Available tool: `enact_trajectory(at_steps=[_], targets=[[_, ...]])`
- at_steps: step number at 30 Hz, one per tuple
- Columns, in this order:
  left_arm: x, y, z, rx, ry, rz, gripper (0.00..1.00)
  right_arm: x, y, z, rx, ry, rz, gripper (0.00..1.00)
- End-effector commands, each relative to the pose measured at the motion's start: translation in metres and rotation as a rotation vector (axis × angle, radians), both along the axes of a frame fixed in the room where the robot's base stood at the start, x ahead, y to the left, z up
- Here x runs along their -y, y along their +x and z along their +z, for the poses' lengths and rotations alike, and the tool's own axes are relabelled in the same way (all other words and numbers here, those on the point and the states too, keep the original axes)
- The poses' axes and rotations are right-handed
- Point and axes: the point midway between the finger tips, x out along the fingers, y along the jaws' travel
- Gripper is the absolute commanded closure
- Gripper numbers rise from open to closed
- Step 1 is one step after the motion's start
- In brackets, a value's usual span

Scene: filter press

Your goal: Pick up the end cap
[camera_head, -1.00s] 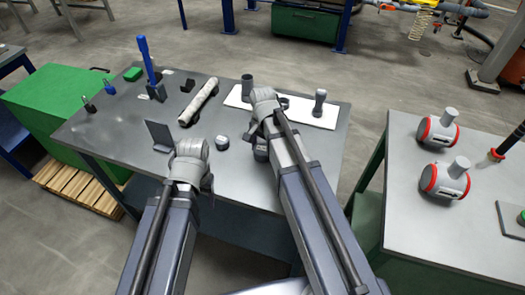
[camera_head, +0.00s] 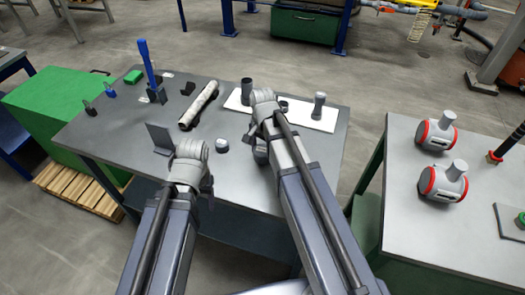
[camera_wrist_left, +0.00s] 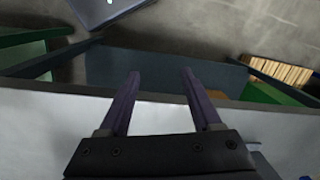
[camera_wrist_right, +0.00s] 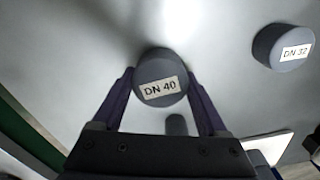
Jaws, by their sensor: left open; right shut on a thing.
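A grey round end cap labelled DN 40 (camera_wrist_right: 161,78) sits between the fingertips of my right gripper (camera_wrist_right: 160,88), which is shut on it. In the head view it is mostly hidden behind my right arm; I cannot tell whether it is clear of the table. A second grey cap labelled DN 32 (camera_wrist_right: 284,47) stands apart from that gripper; it also shows on the table in the head view (camera_head: 222,145). My left gripper (camera_wrist_left: 161,75) is open and empty near the table's edge.
The grey table (camera_head: 115,135) also holds a white pipe (camera_head: 199,105), a dark upright plate (camera_head: 160,137), a blue-handled tool (camera_head: 147,62) and a white board (camera_head: 300,115) with grey fittings. Two red-ringed grey fittings (camera_head: 436,133) stand on another table at the right.

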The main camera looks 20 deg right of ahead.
Motion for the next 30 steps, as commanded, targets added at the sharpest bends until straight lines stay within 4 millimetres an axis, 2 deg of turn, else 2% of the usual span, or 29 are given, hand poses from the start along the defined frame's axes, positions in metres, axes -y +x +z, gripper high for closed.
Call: enact_trajectory(at_steps=[1, 16, 22, 26, 30], targets=[[0.0, 0.0, 0.01, 0.0, 0.0, 0.0, 0.35, 0.0, 0.0, 0.01, 0.0, 0.0, 0.0, 0.87], [0.0, 0.0, 0.083, 0.0, 0.0, 0.0, 0.35, 0.0, 0.0, 0.083, 0.0, 0.0, 0.0, 0.87], [0.0, 0.0, 0.092, 0.0, 0.0, 0.0, 0.35, 0.0, 0.0, 0.092, 0.0, 0.0, 0.0, 0.87], [0.0, 0.0, 0.091, 0.0, 0.0, 0.0, 0.49, 0.0, 0.0, 0.091, 0.0, 0.0, 0.0, 0.87], [0.0, 0.0, 0.09, 0.0, 0.0, 0.0, 0.5, 0.0, 0.0, 0.09, 0.0, 0.0, 0.0, 0.87]])
